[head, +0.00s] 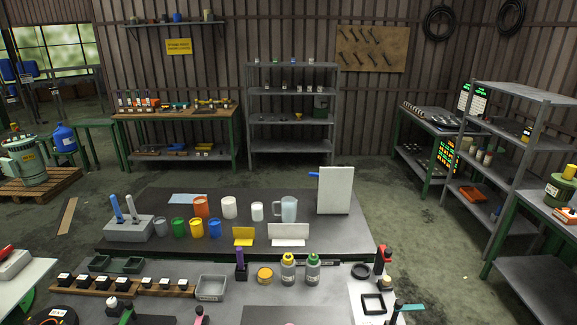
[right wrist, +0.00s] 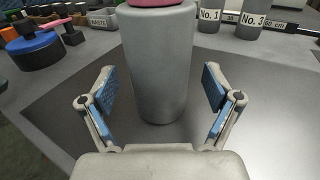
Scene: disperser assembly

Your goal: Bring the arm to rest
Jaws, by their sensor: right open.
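My right gripper (right wrist: 160,85) is open in the right wrist view, its two blue-padded fingers spread wide. A grey cylinder (right wrist: 158,65) with a pink top (right wrist: 157,3) stands upright on the dark surface in front of it. It appears between the fingers, with a gap on each side, and neither finger touches it. I cannot tell whether it is between the fingertips or just beyond them. Neither gripper shows in the head view, and my left gripper is in no frame.
Grey cylinders labelled No. 1 (right wrist: 208,17) and No. 3 (right wrist: 250,20) stand behind, at right. A blue round object (right wrist: 33,48) is at left. In the head view, the bench holds coloured cups (head: 196,228), bottles (head: 288,269) and a white board (head: 335,190).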

